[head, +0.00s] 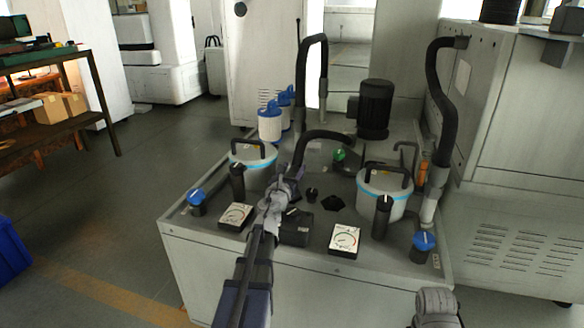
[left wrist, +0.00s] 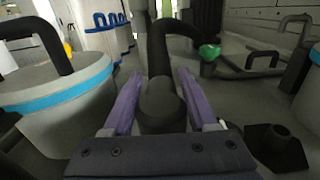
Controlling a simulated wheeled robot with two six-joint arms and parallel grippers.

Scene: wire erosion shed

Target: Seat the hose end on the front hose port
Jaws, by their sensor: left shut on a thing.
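My left gripper (head: 284,190) is over the middle of the machine top, and its purple fingers (left wrist: 158,100) are shut on a black hose (left wrist: 180,28). The blunt, round hose end (left wrist: 161,108) sits between the fingers, facing the wrist camera. In the head view the hose (head: 330,135) arches away to the right behind the gripper. A dark, flanged stub (left wrist: 276,147), perhaps the front hose port, stands to the right of the gripper, apart from the hose end. In the head view a short black fitting (head: 312,194) is just right of the fingers.
White canisters with blue bands (head: 252,155) (head: 385,190) flank the gripper. Dial gauges (head: 236,215) (head: 345,239) and blue-topped knobs (head: 196,197) (head: 423,242) line the front. A green knob (head: 339,155) and black motor (head: 375,108) stand behind. Open floor lies left.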

